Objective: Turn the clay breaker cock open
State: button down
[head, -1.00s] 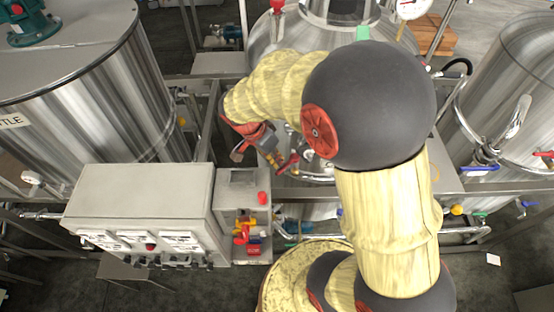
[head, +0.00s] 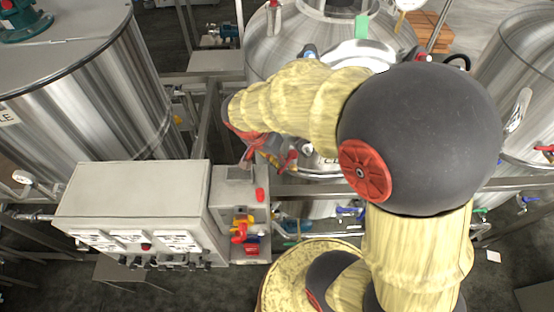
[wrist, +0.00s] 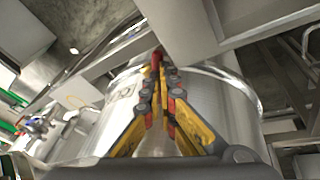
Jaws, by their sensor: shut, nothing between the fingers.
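I cannot tell which valve is the clay breaker cock, as no readable label names it. Several small cocks with coloured handles show: a blue-handled one (head: 350,212) low at the front of the middle steel tank (head: 275,50), and a red-handled one (head: 545,148) at the right tank. In the wrist view a small valve (wrist: 36,125) with a bluish body shows at the left. My gripper (wrist: 158,70) is shut and empty, in front of a steel tank wall (wrist: 215,105). In the head view my gripper (head: 270,153) is partly hidden by my arm.
A grey control box (head: 135,205) with knobs stands at the front left. Beside it, a smaller box (head: 238,185) carries red and yellow parts. A large tank (head: 80,85) stands at the left, another (head: 520,75) at the right. Steel frame rails (head: 500,185) run between them.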

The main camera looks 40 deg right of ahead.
jog(key=s+n, duration=0.1)
jog(key=n+t+b, duration=0.1)
jog(key=shift+s+d+f+n+b, duration=0.1)
jog(key=shift+s+d+n+b, duration=0.15)
jog(key=shift+s+n+b, duration=0.1)
jog(key=shift+s+d, duration=0.1)
jog(key=shift+s, duration=0.05)
jog(key=shift+s+d+b, duration=0.1)
jog(key=shift+s+b, duration=0.05)
jog(key=shift+b, duration=0.2)
